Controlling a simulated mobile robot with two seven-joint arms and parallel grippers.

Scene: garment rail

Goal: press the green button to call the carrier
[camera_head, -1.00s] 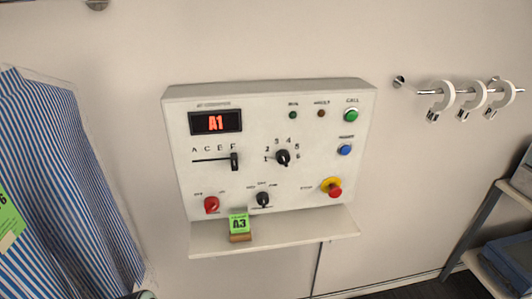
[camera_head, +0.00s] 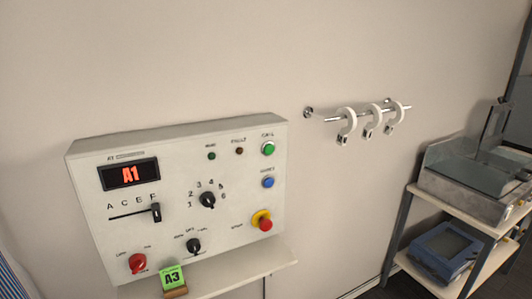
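The green button (camera_head: 268,148) sits at the top right of the white control panel (camera_head: 120,240), under a small label that seems to read CALL. The panel's display (camera_head: 129,174) shows A1 in red. A slider (camera_head: 156,212) stands at the right end of its slot, near the letter F. A black rotary knob (camera_head: 207,200) has numbers around it. Neither of my grippers is in view, and nothing touches the button.
A blue button (camera_head: 268,182) and a red stop button on yellow (camera_head: 263,221) lie below the green one. A red knob (camera_head: 138,263) and a black knob (camera_head: 194,246) are lower. White hooks (camera_head: 346,121) hang on a rail; a shelf (camera_head: 455,200) stands right.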

